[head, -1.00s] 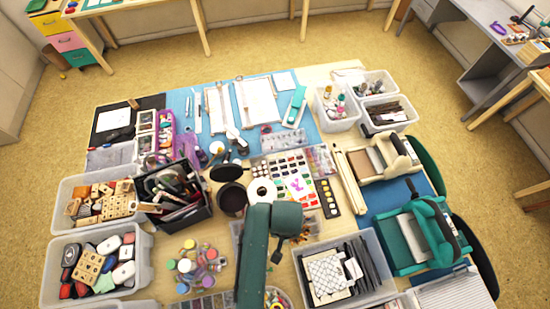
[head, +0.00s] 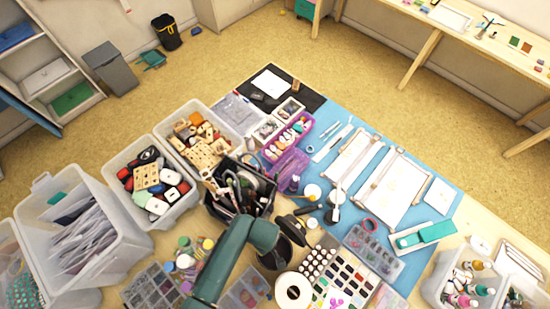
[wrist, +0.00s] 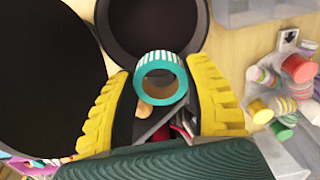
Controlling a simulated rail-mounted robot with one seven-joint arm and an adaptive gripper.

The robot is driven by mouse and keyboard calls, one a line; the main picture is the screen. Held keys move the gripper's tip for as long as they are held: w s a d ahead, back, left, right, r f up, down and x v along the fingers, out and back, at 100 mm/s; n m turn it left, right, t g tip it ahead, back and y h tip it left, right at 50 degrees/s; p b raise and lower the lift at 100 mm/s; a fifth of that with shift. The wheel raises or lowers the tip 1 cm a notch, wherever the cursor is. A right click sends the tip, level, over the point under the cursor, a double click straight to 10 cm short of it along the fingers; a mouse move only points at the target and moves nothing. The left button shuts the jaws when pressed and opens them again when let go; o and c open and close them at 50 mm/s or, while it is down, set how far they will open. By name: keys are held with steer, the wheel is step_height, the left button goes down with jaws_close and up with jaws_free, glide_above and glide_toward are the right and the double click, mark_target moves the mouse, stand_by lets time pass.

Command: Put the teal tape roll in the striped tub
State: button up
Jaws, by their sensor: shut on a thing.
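The teal tape roll (wrist: 141,88) is a short ring with a teal face and a teal-and-white striped outer side. In the wrist view it sits between the two yellow fingers of my gripper (wrist: 160,72), which is shut on it. Its open hole faces the camera. A dark round vessel (wrist: 125,25) lies just beyond it. In the head view my green arm hides the gripper and the roll. I cannot make out a striped tub for certain in either view.
A black caddy of tools (head: 211,190), clear bins of stamps (head: 140,215) and a dark cup (head: 272,262) crowd the table. Small colourful jars (wrist: 298,68) lie at right in the wrist view. A grey bin (head: 112,68) and a black bin (head: 167,36) stand on the floor.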

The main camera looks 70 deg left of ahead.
step_height(320, 180, down, 5)
steer(key=b, duration=0.5)
steer(key=shift+w+f, duration=0.1)
steer(key=shift+f+b, duration=1.75)
steer(key=shift+f, duration=0.65)
steer(key=o, duration=0.9)
steer(key=shift+r, duration=0.1)
